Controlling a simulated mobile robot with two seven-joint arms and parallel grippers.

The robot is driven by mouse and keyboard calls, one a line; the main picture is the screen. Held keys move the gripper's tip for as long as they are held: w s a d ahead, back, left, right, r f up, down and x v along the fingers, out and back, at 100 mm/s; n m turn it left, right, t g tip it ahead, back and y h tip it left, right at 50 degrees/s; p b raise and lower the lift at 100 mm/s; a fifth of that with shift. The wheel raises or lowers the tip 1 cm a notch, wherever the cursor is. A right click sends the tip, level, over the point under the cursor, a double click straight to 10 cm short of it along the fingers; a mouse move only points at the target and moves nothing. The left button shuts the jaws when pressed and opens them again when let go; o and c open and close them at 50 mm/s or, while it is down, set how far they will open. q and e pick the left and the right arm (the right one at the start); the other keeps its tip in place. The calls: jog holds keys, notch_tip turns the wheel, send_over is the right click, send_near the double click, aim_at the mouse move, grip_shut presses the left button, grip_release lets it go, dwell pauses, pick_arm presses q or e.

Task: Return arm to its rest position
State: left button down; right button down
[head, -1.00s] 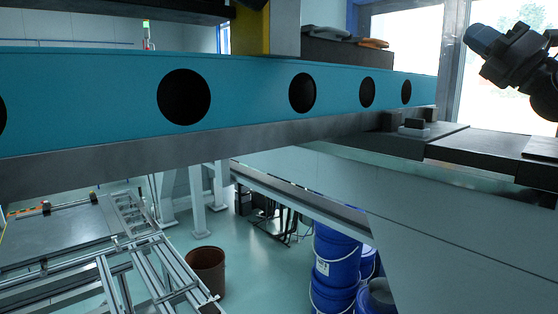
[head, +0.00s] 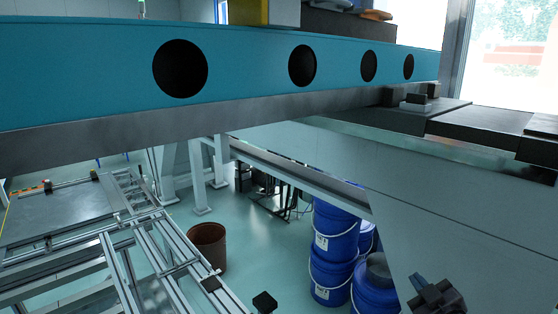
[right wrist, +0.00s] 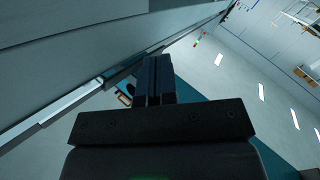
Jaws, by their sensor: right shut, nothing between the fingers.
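The arm to be returned is taken to be my right arm, which shows in the head view as a small dark part at the bottom right edge. My right gripper (head: 420,287) is there, in front of the pale grey machine panel and low in the picture. In the right wrist view the right gripper (right wrist: 153,68) has its two dark fingers together, with nothing between them. The rest of the right arm is cut off below the head view. My left gripper is not in view.
A long teal beam (head: 240,72) with round dark holes crosses the head view. A pale grey panel (head: 400,180) slopes down at the right. Blue drums (head: 335,230), a brown bin (head: 207,245) and an aluminium frame (head: 165,245) stand below. Green floor lies open between them.

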jog(key=s+a+f+m+g+h, duration=0.2)
jog(key=s+f+m+g, duration=0.3)
jog(key=s+f, duration=1.7)
jog(key=s+a+m, duration=0.1)
jog(key=s, duration=0.2)
jog(key=shift+s+m+g, duration=0.15)
jog(key=shift+m+g, duration=0.15)
jog(key=shift+g, duration=0.1)
jog(key=shift+a+f, duration=0.1)
